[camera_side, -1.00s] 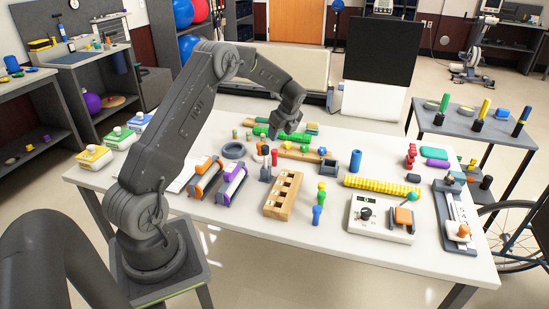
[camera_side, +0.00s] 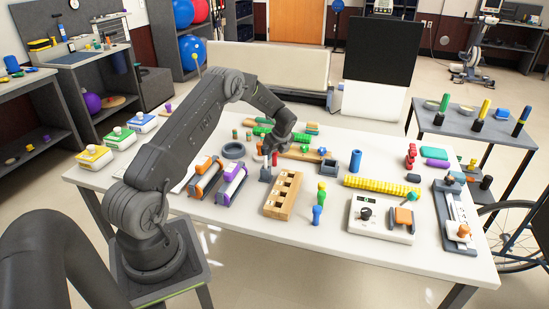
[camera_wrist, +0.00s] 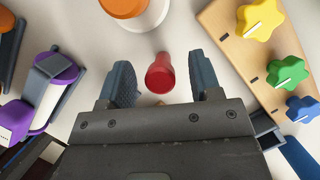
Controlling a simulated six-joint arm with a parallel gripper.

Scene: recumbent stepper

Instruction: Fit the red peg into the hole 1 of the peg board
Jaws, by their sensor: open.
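The red peg (camera_wrist: 160,72) stands in the wrist view between the two fingers of my gripper (camera_wrist: 161,62), with a gap on each side. In the side view the red peg (camera_side: 275,159) shows just under my gripper (camera_side: 270,157), partly hidden by it. My gripper is open and points down over the peg; nothing is held. A light wooden block with several square openings (camera_side: 283,195), which looks like the peg board, lies just in front of the peg. I cannot make out hole numbers.
A wooden board with star-shaped knobs (camera_wrist: 238,50) lies close on the right in the wrist view. An orange-and-white cylinder (camera_wrist: 136,12) is at its top. A purple-and-white roller (camera_side: 232,184) stands left of the block. Colored stacked pieces (camera_side: 318,204) stand on its right.

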